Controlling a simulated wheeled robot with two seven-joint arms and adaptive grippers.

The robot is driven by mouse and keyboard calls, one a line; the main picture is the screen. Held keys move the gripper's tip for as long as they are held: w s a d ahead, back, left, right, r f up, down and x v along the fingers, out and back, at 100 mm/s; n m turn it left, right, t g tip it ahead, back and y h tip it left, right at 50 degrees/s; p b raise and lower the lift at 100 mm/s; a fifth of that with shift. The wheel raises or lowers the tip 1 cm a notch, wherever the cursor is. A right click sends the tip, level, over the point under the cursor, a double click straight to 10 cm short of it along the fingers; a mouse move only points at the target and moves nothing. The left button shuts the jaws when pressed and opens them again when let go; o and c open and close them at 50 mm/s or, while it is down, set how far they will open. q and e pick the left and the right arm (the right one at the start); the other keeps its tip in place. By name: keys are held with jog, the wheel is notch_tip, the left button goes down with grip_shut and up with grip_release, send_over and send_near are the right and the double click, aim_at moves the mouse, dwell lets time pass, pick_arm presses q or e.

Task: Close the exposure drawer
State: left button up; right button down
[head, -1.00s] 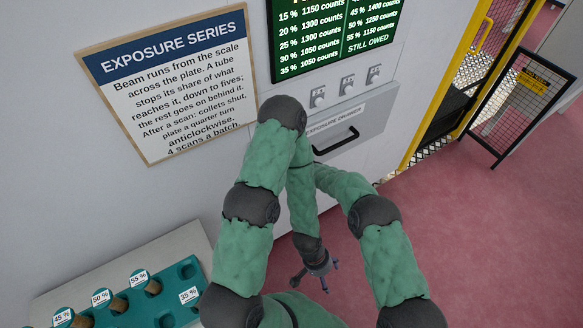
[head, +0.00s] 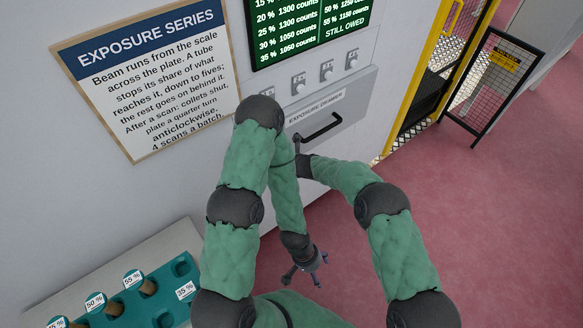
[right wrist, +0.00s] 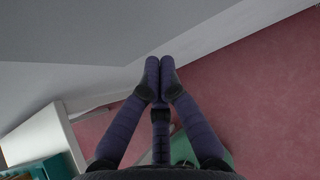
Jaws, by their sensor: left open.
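The exposure drawer (head: 350,104) has a grey front with a label and a black bar handle (head: 323,127), in the head view. It sits in the pale cabinet below a row of knobs; how far it stands out is hard to tell. My right gripper (head: 297,143) is just left of and below the handle, partly hidden by my left arm; contact cannot be told. In the right wrist view my right gripper (right wrist: 160,66) has its fingertips together with nothing seen between them. My left gripper (head: 306,270) hangs low over the floor, open and empty.
A teal rack (head: 141,303) with labelled tubes stands on a pale bench at lower left. A yellow frame and a black mesh gate (head: 490,88) stand at right. Pink floor is clear.

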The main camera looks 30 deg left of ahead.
jog(key=v, duration=0.8)
jog(key=shift+s+r+b, duration=0.2)
jog(key=shift+b, duration=0.1)
jog(key=s+d+f+n+h+b, duration=0.1)
jog(key=d+f+n, duration=0.2)
jog(key=d+f, duration=0.45)
jog(key=s+d+f+n+g+h+b, duration=0.1)
jog(key=s+d+f+n+h+b, duration=0.3)
jog(key=d, duration=0.6)
jog(key=w+d+f+n+y+p, duration=0.1)
jog(key=d+f+n, duration=0.1)
jog(key=d+f, duration=0.6)
jog(key=s+d+f+n+g+b, duration=0.1)
jog(key=s+d+f+n+b, duration=0.1)
jog(key=s+d+n, duration=0.3)
jog(key=s+d+f+n+g+b, duration=0.1)
jog(key=s+d+f+n+b, duration=0.1)
jog(key=s+d+n, duration=0.4)
jog(key=s+d+f, duration=0.1)
jog(key=s+d, duration=0.4)
jog(key=s, duration=0.3)
jog(key=shift+s+d, duration=0.2)
jog(key=shift+d, duration=0.15)
